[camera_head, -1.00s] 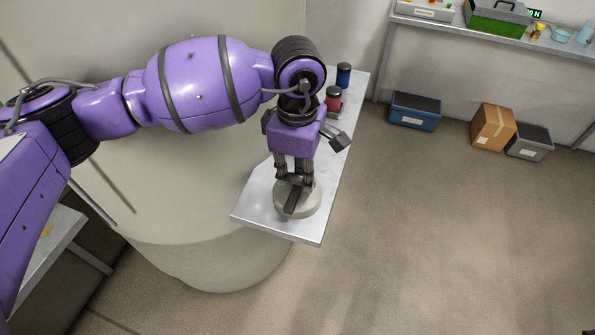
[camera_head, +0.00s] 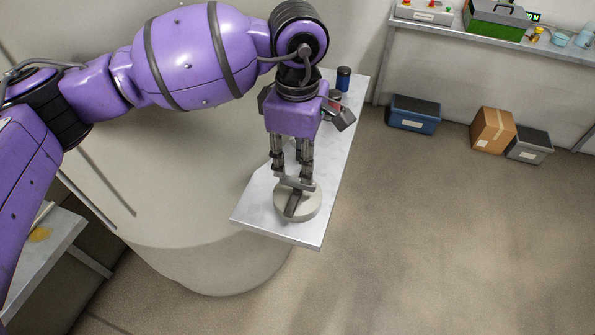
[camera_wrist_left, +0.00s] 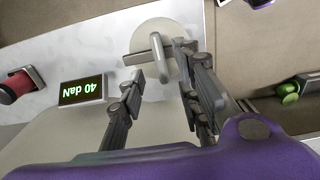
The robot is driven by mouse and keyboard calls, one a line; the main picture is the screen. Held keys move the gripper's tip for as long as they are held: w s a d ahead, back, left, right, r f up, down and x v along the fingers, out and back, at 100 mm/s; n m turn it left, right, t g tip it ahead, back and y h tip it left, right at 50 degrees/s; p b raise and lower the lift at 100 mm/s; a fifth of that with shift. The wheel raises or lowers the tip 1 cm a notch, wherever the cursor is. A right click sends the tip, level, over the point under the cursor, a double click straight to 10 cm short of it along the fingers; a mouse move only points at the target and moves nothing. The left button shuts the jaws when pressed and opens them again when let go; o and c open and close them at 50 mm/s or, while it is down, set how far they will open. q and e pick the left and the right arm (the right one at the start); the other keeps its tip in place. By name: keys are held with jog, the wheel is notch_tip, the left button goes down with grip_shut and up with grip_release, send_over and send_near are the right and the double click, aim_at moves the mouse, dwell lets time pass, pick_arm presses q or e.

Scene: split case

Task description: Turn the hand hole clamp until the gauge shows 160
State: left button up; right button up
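The hand hole clamp is a round pale disc (camera_head: 313,207) with a dark grey bar handle (camera_head: 292,204), near the front end of a metal shelf. The disc also shows at the top of the left wrist view (camera_wrist_left: 163,29). My left gripper (camera_head: 291,172) points down above the handle. In the left wrist view its two fingers (camera_wrist_left: 158,66) are apart, on either side of part of the handle; I cannot tell whether they touch it. The gauge (camera_wrist_left: 82,90) shows green digits, upside down in this view, reading 40 daN. My right gripper is not in view.
A blue cylinder (camera_head: 343,79) stands at the shelf's far end. A red cylinder (camera_wrist_left: 17,86) shows beside the gauge. A big pale rounded tank (camera_head: 190,235) lies beside the shelf. Blue (camera_head: 414,114), brown (camera_head: 493,130) and grey boxes (camera_head: 530,144) stand on otherwise open floor.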

aim_at(298, 180)
pick_arm(q)
notch_tip(298, 180, up, 7)
jog(key=shift+s+f, duration=0.15)
jog(key=shift+f, duration=0.1)
dwell(0.5)
